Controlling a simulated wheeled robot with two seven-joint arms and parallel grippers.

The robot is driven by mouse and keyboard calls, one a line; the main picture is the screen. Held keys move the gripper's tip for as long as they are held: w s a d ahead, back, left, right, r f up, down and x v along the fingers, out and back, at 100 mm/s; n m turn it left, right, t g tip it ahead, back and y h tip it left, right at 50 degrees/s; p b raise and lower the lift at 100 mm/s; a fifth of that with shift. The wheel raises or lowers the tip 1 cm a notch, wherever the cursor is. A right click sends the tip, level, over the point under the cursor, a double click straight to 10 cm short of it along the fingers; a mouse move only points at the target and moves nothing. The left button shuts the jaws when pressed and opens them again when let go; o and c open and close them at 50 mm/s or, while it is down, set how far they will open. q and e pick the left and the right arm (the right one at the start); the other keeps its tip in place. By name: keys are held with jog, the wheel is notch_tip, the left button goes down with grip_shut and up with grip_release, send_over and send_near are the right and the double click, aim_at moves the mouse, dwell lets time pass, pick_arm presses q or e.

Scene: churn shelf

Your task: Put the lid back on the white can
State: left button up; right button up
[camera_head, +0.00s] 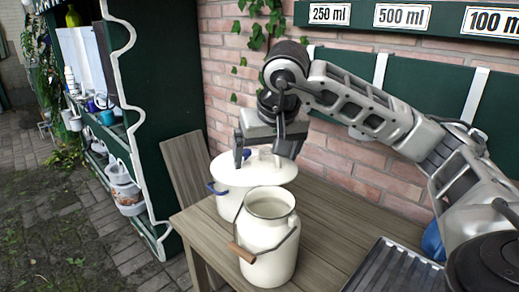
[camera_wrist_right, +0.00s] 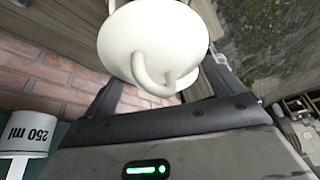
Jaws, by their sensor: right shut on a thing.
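The white can (camera_head: 268,248) stands upright and open on the wooden table, its round mouth uncovered. It has a wire handle with a wooden grip. My right gripper (camera_head: 264,152) is behind and above the can, over a white pot, and is shut on a white lid. The lid (camera_wrist_right: 150,38) shows between the fingers in the right wrist view, with its loop handle toward the camera. A pale part of it shows between the fingers in the head view (camera_head: 265,157). I cannot tell whether the lid touches the pot. My left gripper is not in view.
The white pot (camera_head: 229,206) with blue handles stands just behind the can. A dark ribbed tray (camera_head: 395,272) lies at the front right of the table (camera_head: 335,235). A brick wall closes the back. A green shelf (camera_head: 165,110) stands at left.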

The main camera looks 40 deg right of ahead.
notch_tip(320, 180, down, 3)
jog(key=shift+s+f+b, duration=0.1)
jog(key=shift+s+b, duration=0.05)
jog(key=shift+b, duration=1)
pick_arm(q)
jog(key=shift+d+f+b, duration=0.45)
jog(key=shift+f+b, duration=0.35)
jog(key=shift+b, duration=0.2)
pick_arm(e)
notch_tip(320, 180, down, 2)
jog(key=shift+f, duration=0.2)
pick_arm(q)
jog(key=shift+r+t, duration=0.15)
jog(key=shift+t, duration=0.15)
pick_arm(e)
jog(key=shift+r, duration=0.1)
jog(key=shift+f, duration=0.2)
jog(key=o, duration=0.7)
